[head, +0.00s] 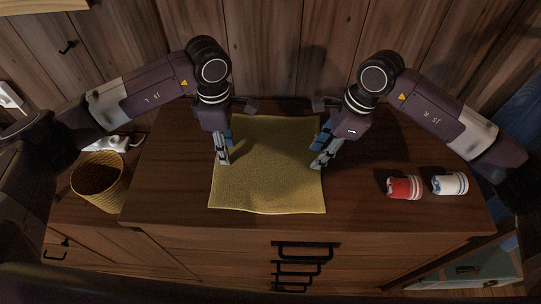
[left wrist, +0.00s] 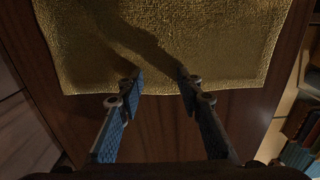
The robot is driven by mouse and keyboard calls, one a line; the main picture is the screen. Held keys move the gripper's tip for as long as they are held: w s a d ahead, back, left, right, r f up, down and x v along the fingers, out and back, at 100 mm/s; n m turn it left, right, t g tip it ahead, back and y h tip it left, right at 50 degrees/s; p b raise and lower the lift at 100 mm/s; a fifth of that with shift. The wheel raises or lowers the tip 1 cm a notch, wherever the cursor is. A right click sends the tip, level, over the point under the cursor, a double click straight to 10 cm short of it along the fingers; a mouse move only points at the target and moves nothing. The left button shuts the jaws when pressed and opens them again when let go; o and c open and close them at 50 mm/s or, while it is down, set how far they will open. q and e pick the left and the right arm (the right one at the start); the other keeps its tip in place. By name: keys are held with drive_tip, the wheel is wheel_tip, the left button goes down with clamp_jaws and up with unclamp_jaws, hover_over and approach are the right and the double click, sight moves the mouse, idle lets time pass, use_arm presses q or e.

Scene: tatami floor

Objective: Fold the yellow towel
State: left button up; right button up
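The yellow towel (head: 268,175) lies spread flat on the wooden dresser top, its front edge slightly wavy near the dresser's front. My left gripper (head: 224,158) is over the towel's left side, pointing down. In the left wrist view its fingers (left wrist: 160,78) are apart, with towel cloth (left wrist: 180,40) beyond and beneath the tips and nothing between them. My right gripper (head: 318,163) is at the towel's right edge, pointing down, its fingers seemingly apart. I cannot tell whether either gripper touches the cloth.
A red-and-white can-like item (head: 404,187) and a white-and-blue one (head: 450,184) lie on the dresser top (head: 170,190) at the right. A woven basket (head: 98,182) stands at the left, near a white power strip (head: 120,142). A plank wall rises behind.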

use_arm(q)
drive_tip(key=shift+f, duration=0.25)
use_arm(e)
drive_tip(key=shift+f, duration=0.2)
use_arm(q)
drive_tip(key=shift+r, duration=0.15)
use_arm(e)
drive_tip(key=shift+r, duration=0.1)
use_arm(q)
drive_tip(key=shift+c, duration=0.9)
use_arm(e)
drive_tip(key=shift+c, duration=0.9)
use_arm(q)
drive_tip(key=shift+s, duration=0.1)
clamp_jaws()
use_arm(e)
drive_tip(key=shift+s+f, duration=0.1)
drive_tip(key=shift+f, duration=0.15)
clamp_jaws()
use_arm(q)
drive_tip(key=shift+f, duration=0.2)
drive_tip(key=shift+r, duration=0.15)
use_arm(e)
drive_tip(key=shift+r, duration=0.1)
